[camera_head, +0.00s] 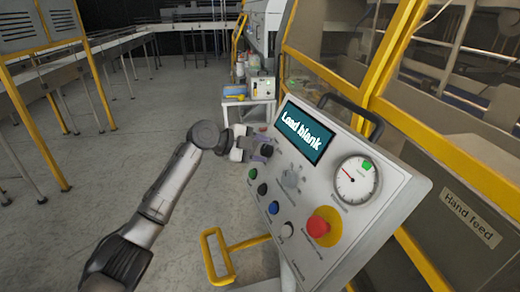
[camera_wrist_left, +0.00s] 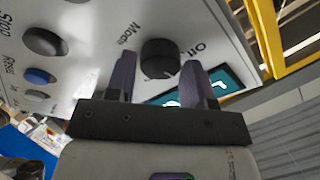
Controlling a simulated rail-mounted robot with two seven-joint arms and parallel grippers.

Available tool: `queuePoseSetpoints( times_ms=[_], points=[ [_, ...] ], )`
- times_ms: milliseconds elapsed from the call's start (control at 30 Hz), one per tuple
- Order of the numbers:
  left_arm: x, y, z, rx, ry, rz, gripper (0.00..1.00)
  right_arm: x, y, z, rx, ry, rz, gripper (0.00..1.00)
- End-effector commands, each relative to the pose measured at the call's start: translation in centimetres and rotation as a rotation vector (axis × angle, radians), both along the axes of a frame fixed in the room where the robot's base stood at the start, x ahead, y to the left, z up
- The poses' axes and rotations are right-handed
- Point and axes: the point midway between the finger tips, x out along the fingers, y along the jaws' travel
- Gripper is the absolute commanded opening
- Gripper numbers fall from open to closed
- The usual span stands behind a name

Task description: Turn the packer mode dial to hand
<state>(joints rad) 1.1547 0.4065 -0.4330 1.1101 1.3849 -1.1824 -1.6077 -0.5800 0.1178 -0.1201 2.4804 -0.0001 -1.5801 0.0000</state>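The mode dial (camera_head: 290,178) is a round knob on the sloping control panel (camera_head: 385,190), below the screen. In the left wrist view the dial (camera_wrist_left: 160,57) looks dark, with "Off" and "Mode" lettering beside it. Its pointer setting is too small to tell. My left gripper (camera_head: 264,154) is at the panel's far left edge, close to the dial. In the left wrist view its two purple fingers (camera_wrist_left: 158,78) are spread, with the dial showing between and just beyond their tips. I see no clear contact. My right gripper is not in view.
The screen (camera_head: 304,133) reads "Load blank". Several push buttons, including a blue one (camera_head: 273,207), line the panel's left side. A red emergency stop (camera_head: 318,227) and a gauge (camera_head: 357,179) are nearer. A yellow guard frame (camera_head: 440,150) stands behind.

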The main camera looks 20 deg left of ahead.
Motion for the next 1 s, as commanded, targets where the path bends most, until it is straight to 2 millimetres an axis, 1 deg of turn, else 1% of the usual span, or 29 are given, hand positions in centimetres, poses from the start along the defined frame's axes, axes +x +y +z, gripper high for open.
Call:
queuePoseSetpoints(
  times_ms=[33, 167, 400, 533, 667, 1000],
  points=[
    [0.0, 0.0, 0.0, 0.0, 0.0, 0.0, 0.53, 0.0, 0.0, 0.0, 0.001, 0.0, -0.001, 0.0],
    [0.0, 0.0, 0.0, 0.0, 0.0, 0.0, 0.66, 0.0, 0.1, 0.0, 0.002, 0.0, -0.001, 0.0],
    [0.0, 0.1, 0.0, -0.001, 0.001, 0.0, 0.66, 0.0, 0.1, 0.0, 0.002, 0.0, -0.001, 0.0],
    [-0.5, 0.7, 0.3, 0.0, 0.0, 0.0, 0.66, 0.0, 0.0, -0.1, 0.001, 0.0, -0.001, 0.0],
    [-1.6, 2.2, 1.1, 0.0, -0.002, 0.001, 0.66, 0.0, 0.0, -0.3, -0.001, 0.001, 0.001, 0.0],
    [-5.2, 7.0, 3.7, 0.001, 0.0, 0.002, 0.66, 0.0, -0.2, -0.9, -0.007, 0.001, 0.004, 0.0]
  ],
)
